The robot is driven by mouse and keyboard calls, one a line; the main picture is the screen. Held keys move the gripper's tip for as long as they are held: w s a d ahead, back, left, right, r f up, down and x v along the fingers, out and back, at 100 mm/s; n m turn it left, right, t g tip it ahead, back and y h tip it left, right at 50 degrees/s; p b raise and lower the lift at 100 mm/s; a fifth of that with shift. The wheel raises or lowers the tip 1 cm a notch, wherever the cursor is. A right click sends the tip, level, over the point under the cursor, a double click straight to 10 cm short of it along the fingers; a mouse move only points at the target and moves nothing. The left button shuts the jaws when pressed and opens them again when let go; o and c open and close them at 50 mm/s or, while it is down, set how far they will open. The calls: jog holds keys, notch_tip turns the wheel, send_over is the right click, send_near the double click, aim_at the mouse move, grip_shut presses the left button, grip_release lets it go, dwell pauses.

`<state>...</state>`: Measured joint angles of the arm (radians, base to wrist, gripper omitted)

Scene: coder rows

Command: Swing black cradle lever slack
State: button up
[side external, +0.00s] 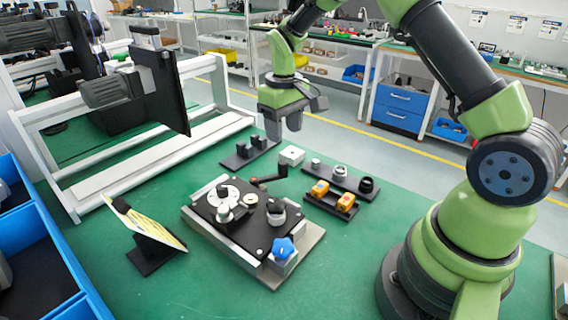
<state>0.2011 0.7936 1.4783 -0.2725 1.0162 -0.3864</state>
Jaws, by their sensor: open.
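A black fixture plate (240,222) on a metal base sits on the green table. It carries a pale round dial (223,193), small cylindrical parts and a blue star knob (284,248) at its front right corner. A black lever (268,181) with a rounded end sticks out at the plate's back edge; I take it as the cradle lever, and its exact pivot is hard to make out. My gripper (283,133) is open and empty, pointing down above and behind the lever, apart from it.
A tilted yellow card (152,226) stands left. The front table is clear.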

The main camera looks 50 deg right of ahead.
aim_at(284, 162)
notch_tip(284, 162, down, 10)
jog(key=shift+r, duration=0.25)
grip_shut()
